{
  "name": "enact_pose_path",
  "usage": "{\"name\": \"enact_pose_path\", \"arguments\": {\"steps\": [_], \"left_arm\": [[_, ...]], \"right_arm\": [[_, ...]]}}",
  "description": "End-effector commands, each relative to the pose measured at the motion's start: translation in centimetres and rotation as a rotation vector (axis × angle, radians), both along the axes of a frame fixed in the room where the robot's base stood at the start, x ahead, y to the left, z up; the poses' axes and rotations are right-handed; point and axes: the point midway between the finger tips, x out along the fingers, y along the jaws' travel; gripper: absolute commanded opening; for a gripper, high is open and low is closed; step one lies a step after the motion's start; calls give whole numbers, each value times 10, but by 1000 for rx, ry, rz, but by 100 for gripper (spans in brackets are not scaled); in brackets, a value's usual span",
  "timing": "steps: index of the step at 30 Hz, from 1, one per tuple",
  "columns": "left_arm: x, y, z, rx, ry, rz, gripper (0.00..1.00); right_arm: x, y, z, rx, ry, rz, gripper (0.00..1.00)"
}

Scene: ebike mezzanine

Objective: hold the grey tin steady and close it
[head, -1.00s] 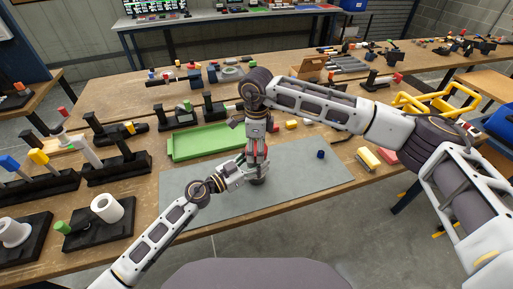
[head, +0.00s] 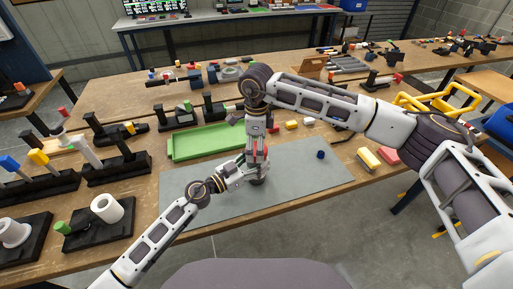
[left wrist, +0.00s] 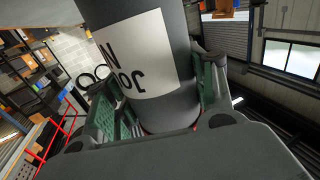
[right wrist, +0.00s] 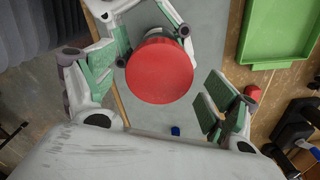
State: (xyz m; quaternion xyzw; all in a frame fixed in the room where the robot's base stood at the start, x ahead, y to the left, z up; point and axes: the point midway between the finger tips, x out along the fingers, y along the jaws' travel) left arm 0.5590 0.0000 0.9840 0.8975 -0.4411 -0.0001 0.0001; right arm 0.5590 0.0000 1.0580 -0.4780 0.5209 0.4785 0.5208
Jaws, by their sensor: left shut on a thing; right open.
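The grey tin (left wrist: 185,40) has a white label with black lettering, and a thin red edge shows at its lower end in the left wrist view. My left gripper (head: 252,171) is shut around the tin's side above the grey mat (head: 310,180). A round red lid (right wrist: 160,72) covers the tin's top in the right wrist view; how tightly it sits cannot be seen. My right gripper (right wrist: 150,95) is above the tin, open, with its green-padded fingers apart on either side of the lid. In the head view the tin is mostly hidden by the grippers.
A green tray (head: 205,142) lies behind the mat. A small dark blue piece (head: 320,154) is on the mat's right. Red and yellow blocks (head: 291,125) lie behind it. Black stands (head: 115,170) fill the left side. The mat's right part is mostly clear.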

Motion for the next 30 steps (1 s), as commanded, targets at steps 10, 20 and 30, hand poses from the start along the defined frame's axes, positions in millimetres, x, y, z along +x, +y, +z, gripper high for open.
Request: {"name": "enact_pose_path", "arguments": {"steps": [10,20,30], "left_arm": [[0,0,0,-1,1,-1,0],[0,0,0,-1,1,0,0],[0,0,0,-1,1,0,0]], "right_arm": [[1,0,46,0,-3,0,87],[1,0,92,0,-1,0,87],[0,0,109,-1,1,0,87]]}}
